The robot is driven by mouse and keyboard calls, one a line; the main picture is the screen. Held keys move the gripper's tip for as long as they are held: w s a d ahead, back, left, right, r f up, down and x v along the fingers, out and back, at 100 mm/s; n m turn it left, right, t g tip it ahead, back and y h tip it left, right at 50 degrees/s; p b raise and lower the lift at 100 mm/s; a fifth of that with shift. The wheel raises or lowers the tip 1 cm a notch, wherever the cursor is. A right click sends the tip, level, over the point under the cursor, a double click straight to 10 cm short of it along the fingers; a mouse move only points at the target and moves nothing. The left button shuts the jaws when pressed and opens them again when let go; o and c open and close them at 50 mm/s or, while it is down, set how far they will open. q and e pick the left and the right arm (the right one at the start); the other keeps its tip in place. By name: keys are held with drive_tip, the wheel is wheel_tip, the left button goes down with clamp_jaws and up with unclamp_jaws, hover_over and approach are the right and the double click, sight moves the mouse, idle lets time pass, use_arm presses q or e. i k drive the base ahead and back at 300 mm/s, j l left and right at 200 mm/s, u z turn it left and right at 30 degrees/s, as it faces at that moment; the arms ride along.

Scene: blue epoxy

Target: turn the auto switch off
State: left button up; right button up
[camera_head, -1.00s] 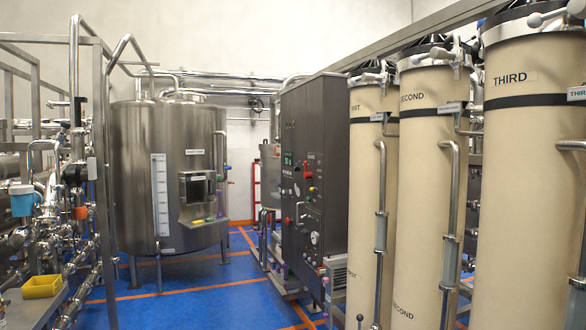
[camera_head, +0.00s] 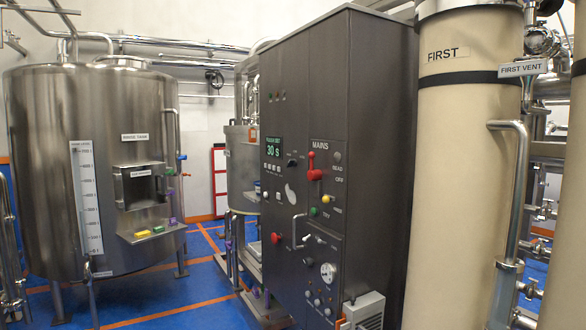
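The dark grey control cabinet (camera_head: 345,90) stands right of centre, its panel facing left and toward me. A green-lit display (camera_head: 273,147) reads "30 S". Under the word MAINS sits a red lever (camera_head: 314,168), with a yellow knob (camera_head: 325,199) and a green button (camera_head: 314,212) below it. A red button (camera_head: 277,238) is lower left. A small silver toggle or handle (camera_head: 308,238) and a round white dial (camera_head: 327,272) are lower on the panel. I cannot read any "auto" label, so I cannot tell which control is the auto switch. Neither gripper shows.
A large steel tank (camera_head: 45,105) stands on the left. Tall beige columns stand right of the cabinet, the nearest labelled FIRST (camera_head: 445,150), with a steel pipe (camera_head: 510,210) in front. A grey box (camera_head: 363,312) sits at the cabinet's foot. Blue floor (camera_head: 180,290) is clear between tank and cabinet.

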sight(292, 162)
drive_tip(key=i+j, duration=0.25)
drive_tip(key=i, duration=0.15)
drive_tip(key=i+j, duration=0.3)
drive_tip(key=i+u, duration=0.05)
drive_tip(key=i, duration=0.05)
